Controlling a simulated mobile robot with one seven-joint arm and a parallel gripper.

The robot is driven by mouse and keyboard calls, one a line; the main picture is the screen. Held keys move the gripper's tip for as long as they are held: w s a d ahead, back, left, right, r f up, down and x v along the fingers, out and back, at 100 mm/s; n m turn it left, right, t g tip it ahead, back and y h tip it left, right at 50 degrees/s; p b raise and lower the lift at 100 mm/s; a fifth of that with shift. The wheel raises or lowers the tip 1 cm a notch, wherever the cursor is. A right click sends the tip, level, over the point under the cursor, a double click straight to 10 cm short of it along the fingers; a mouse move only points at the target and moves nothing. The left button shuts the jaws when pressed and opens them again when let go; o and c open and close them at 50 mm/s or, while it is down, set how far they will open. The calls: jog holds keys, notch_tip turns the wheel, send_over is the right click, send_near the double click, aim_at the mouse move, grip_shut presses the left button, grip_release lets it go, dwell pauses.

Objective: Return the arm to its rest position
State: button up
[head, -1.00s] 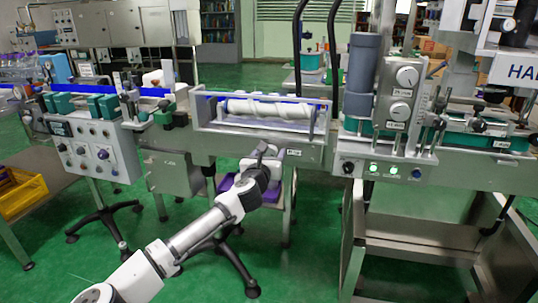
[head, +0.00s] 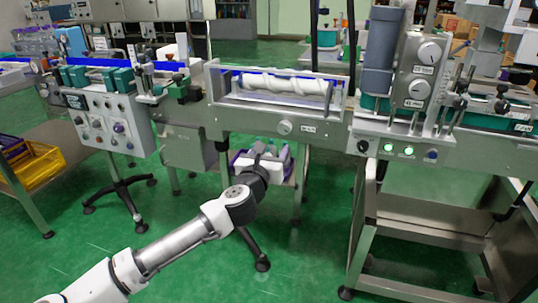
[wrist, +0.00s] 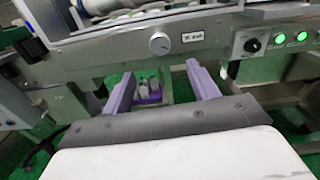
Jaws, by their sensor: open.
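My white and grey arm (head: 180,247) reaches up from the lower left of the head view. My gripper (wrist: 162,83) shows in the wrist view with its two purple fingers wide apart and nothing between them. In the head view the hand is in front of and below the sleeve machine's middle section (head: 285,127), apart from its front panel as far as I can tell. The fingertips are hard to make out there.
The control box (head: 108,128) is at the left, a yellow crate (head: 35,165) beyond it. The panel with two dials and lit green buttons (head: 408,75) is at the right, above a steel stand (head: 420,215). Green floor (head: 300,265) is clear in front.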

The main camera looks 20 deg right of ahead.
jog(key=shift+s+a, duration=0.35)
jog(key=shift+s, duration=0.2)
